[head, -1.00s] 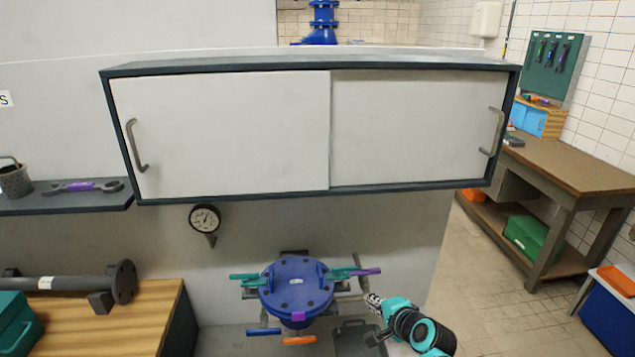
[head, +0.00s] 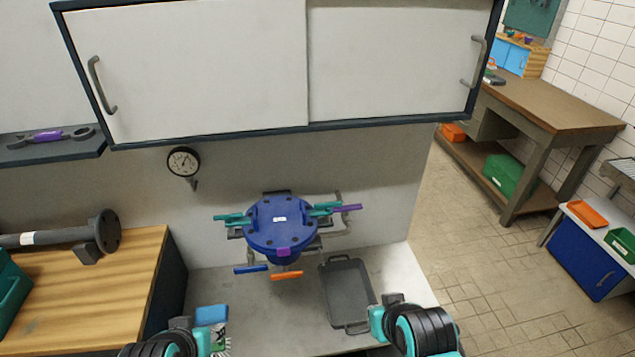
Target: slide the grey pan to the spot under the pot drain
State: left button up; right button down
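The grey pan (head: 346,290) is a shallow rectangular tray with a handle at each end. It lies on the light grey surface, to the right of the blue pot (head: 281,228) and nearer to me. The pot's round lid has teal and purple levers; blue and orange handles show below it. The pot drain cannot be made out. My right arm comes in at the bottom, just right of the pan's near end; its fingers cannot be made out. My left arm is at the bottom left, well away from the pan, and its fingers are not clear either.
A wooden bench (head: 110,285) with a dark pipe stands left. A white cabinet (head: 400,60) overhangs the back, above a gauge (head: 184,162). The surface between block and pan looks clear.

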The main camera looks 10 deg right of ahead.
aim_at(347, 290)
jog(key=l, duration=1.5)
jog(key=i+u, duration=0.05)
jog(key=i, duration=0.05)
